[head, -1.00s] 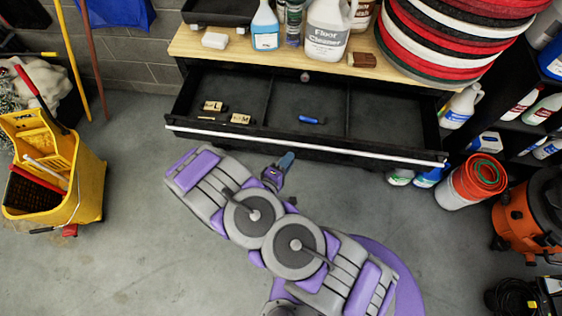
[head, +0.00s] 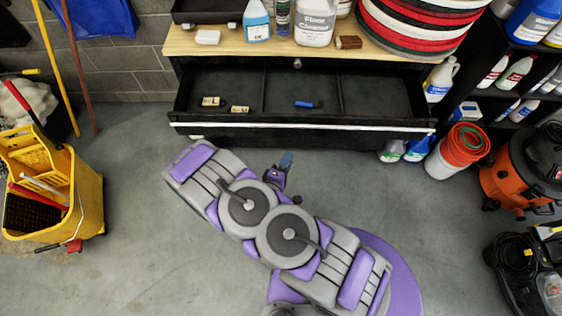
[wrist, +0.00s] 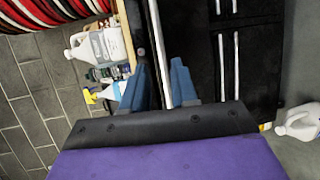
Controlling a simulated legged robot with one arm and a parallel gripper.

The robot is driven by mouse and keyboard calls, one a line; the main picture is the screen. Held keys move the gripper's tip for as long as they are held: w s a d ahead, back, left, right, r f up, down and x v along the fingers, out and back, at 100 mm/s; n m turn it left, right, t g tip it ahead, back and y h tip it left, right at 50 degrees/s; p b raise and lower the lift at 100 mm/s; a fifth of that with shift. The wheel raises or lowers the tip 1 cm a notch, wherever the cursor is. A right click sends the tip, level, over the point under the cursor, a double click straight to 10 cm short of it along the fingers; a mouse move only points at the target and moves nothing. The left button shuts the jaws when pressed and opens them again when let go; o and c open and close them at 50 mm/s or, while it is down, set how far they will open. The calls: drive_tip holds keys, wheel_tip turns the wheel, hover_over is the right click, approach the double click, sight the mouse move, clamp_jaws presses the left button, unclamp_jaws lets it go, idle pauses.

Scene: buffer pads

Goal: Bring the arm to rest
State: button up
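My arm (head: 268,222) is folded above the floor in front of an open black drawer (head: 365,92). It is grey and purple. My gripper (head: 286,163) shows small and partly hidden behind the arm in the head view, just short of the drawer front. In the wrist view my gripper (wrist: 159,68) has two blue fingers set apart, with nothing held between them. The drawer's pale front strip (wrist: 160,50) shows beyond the gap. The gripper looks clear of the drawer in the head view.
The drawer holds a blue item (head: 308,104) and small labelled blocks (head: 211,101). Bottles and stacked pads (head: 415,22) stand on the bench top. A yellow mop bucket (head: 55,195) stands left; an orange vacuum (head: 515,170) stands right. Grey floor is open around the arm.

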drive_tip(key=w+a+r+m+g+y+b, duration=0.1)
drive_tip(key=w+a+m+g+y, duration=0.2)
drive_tip(key=a+m+g+y, duration=0.35)
drive_tip(key=s+a+r+m+g+y+b, duration=0.1)
drive_tip(key=a+r+g, duration=0.15)
drive_tip(key=r, duration=0.35)
drive_tip(key=s+a+r+m+g+y, duration=0.1)
drive_tip(key=a+r+m+y, duration=0.15)
drive_tip(key=r, duration=0.35)
drive_tip(key=s+d+r+g+b, duration=0.1)
drive_tip(key=s+d+r+g, duration=0.2)
drive_tip(key=s+d+r, duration=0.6)
drive_tip(key=s+d+r+m+g+h, duration=0.1)
drive_tip(key=s+d+r, duration=0.3)
drive_tip(key=s, duration=0.5)
drive_tip(key=s+d+r+m+g+h+b, duration=0.1)
drive_tip(key=s+d+r+m+g+h, duration=0.1)
drive_tip(key=s+d+r, duration=0.3)
drive_tip(key=shift+s+d+m, duration=0.3)
drive_tip(key=shift+s+d, duration=1.8)
drive_tip(key=shift+s, duration=0.1)
drive_tip(key=shift+d, duration=0.3)
